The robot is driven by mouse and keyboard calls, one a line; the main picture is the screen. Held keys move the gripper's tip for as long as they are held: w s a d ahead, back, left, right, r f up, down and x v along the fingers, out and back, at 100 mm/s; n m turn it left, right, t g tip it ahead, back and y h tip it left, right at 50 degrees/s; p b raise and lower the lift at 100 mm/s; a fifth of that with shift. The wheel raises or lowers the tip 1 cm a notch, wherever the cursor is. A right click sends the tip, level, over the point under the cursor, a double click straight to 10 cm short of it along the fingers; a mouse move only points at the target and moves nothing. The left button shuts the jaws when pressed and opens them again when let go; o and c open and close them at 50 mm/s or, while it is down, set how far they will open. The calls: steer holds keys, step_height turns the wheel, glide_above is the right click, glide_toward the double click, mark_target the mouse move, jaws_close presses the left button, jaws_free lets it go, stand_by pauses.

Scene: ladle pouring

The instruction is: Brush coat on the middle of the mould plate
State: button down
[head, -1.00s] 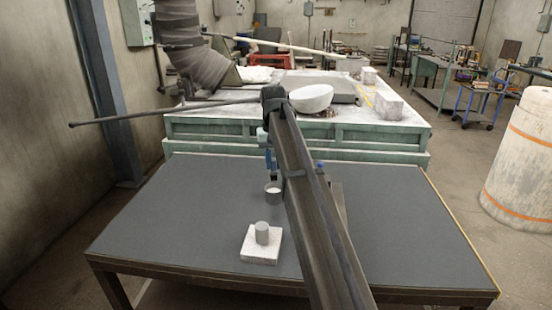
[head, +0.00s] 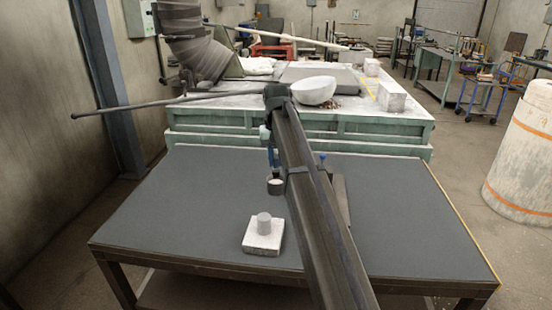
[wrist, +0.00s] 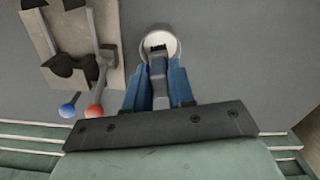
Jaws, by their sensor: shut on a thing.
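My gripper (wrist: 157,98) has blue fingers shut on a brush (wrist: 158,68) with a grey handle and dark bristles. In the wrist view the bristles show inside the outline of a round pot (wrist: 174,44) with a pale inside. I cannot tell whether they touch its contents. In the head view my gripper (head: 273,168) is directly above the pot (head: 275,188), mostly beside my dark arm link.
A board (wrist: 55,25) with dark clips and rods ending in a red ball (wrist: 94,111) and a blue ball (wrist: 67,110) is beside the pot. It is partly hidden behind my arm in the head view. The dark table (head: 160,205) is clear at left.

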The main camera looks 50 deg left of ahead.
mark_target(276, 167)
steer(key=shift+f, duration=0.25)
stand_by(0.3)
steer(key=shift+f, duration=0.9)
steer(key=shift+f, duration=0.7)
stand_by(1.4)
steer(key=shift+r, duration=3.8)
